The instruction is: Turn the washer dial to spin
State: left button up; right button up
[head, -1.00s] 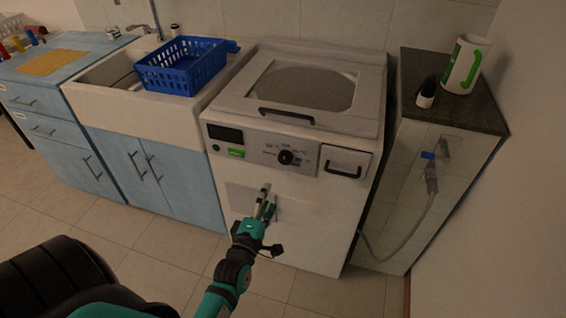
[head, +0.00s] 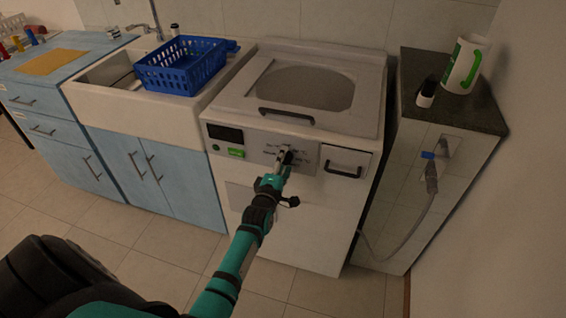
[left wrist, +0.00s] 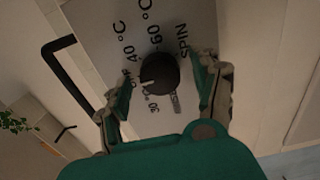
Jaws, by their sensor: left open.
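The washer (head: 315,215) stands in the middle of the head view, with its control panel (head: 262,146) on the upper front. My left gripper (head: 282,158) is at the dial, mostly covering it in the head view. In the left wrist view the round black dial (left wrist: 160,72) sits between the two open fingers (left wrist: 164,80), with a visible gap on the right side. Its white pointer mark points left and slightly down. The SPIN label (left wrist: 183,42) is at the dial's upper right; 40 °C and 60 °C labels are at its upper left and top. My right gripper is not in view.
A black handle (head: 287,115) is above the panel, and a drawer with a black handle (head: 343,170) is right of the dial. A blue basket (head: 182,66) rests on the sink at left.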

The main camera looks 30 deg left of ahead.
pick_arm(q)
jog(key=shift+c, duration=0.5)
jog(key=c, duration=1.1)
jog(key=shift+o, duration=0.2)
